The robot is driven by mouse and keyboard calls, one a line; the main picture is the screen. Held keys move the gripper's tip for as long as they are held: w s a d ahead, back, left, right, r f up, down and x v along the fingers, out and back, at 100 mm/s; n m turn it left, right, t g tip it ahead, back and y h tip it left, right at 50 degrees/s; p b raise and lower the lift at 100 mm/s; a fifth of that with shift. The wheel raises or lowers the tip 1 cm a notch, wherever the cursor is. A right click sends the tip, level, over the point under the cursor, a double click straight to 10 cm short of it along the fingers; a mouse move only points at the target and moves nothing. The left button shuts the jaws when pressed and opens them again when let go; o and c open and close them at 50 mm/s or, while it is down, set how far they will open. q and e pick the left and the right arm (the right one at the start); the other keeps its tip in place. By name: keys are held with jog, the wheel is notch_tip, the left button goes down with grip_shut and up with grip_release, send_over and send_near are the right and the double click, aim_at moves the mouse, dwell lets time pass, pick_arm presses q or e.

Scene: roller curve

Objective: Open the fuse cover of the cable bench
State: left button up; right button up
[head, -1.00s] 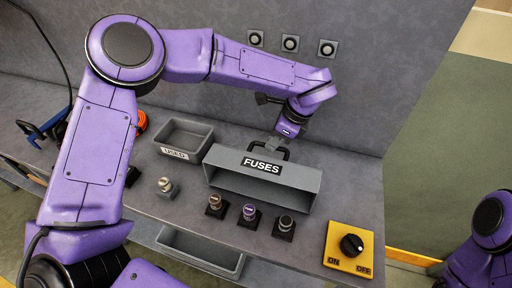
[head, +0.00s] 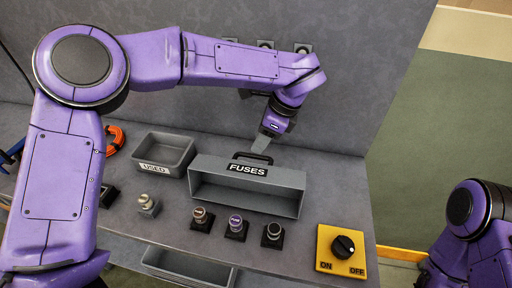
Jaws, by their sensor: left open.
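The fuse cover (head: 246,190) is a long grey hood labelled FUSES on the bench. Its hollow side faces the front, and several fuses on black bases stand uncovered before it, among them a purple-capped one (head: 236,224). A black handle (head: 252,157) is at the cover's back top edge. My left gripper (head: 263,146) is open, pointing down just above and beside the handle. I cannot tell whether its fingertips touch the handle. My right arm shows at the right edge, but its gripper is out of view.
A grey bin labelled USED (head: 164,152) stands left of the cover. A yellow plate with a black ON/OFF knob (head: 343,246) is at the front right. A loose-looking silver-topped fuse (head: 147,205) stands at the left. An open grey drawer (head: 190,267) is below the bench front.

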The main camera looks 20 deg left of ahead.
pick_arm(q)
jog(key=v, duration=0.6)
jog(key=shift+d+r+b, duration=0.25)
jog(key=shift+b, duration=0.1)
jog(key=shift+w, duration=0.1)
